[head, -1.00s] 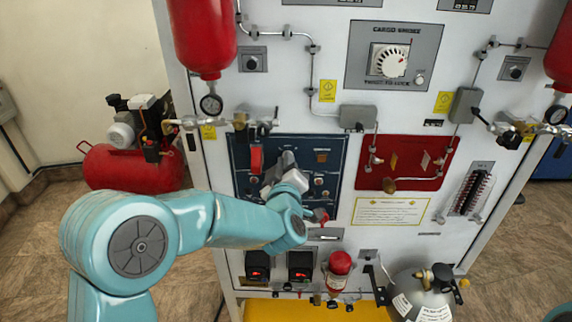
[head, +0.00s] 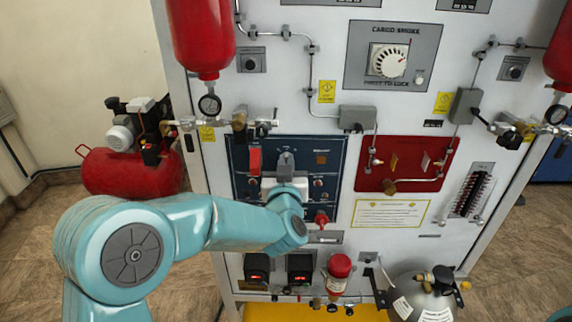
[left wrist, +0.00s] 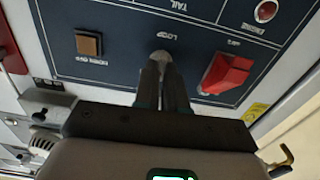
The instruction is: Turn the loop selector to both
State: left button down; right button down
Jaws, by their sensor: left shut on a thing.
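The loop selector (left wrist: 159,60) is a small grey knob on the dark blue panel (left wrist: 125,20), under an upside-down label in the left wrist view. My left gripper (left wrist: 163,85) is shut on it, its two dark fingers on either side and covering most of the knob. In the head view my left gripper (head: 286,163) points at the upper middle of the blue panel (head: 238,150), with its fingers upright. The knob's exact pointing direction is hidden by the fingers. My right gripper is out of view.
A red guarded switch (head: 255,160) is close left of the gripper, and also shows in the left wrist view (left wrist: 228,73). A brown square (head: 321,158) is to its right. A red knob (head: 321,218) sits below right. A red panel (head: 407,160) is further right.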

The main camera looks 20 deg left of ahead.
pick_arm(q)
jog(key=shift+r, duration=0.1)
dwell(0.3)
jog(key=c, duration=1.2)
grip_release()
jog(key=shift+s, duration=0.1)
jog(key=b+v, duration=0.3)
jog(key=v, duration=1.3)
jog(key=shift+b, duration=0.35)
jog(key=shift+s, duration=0.1)
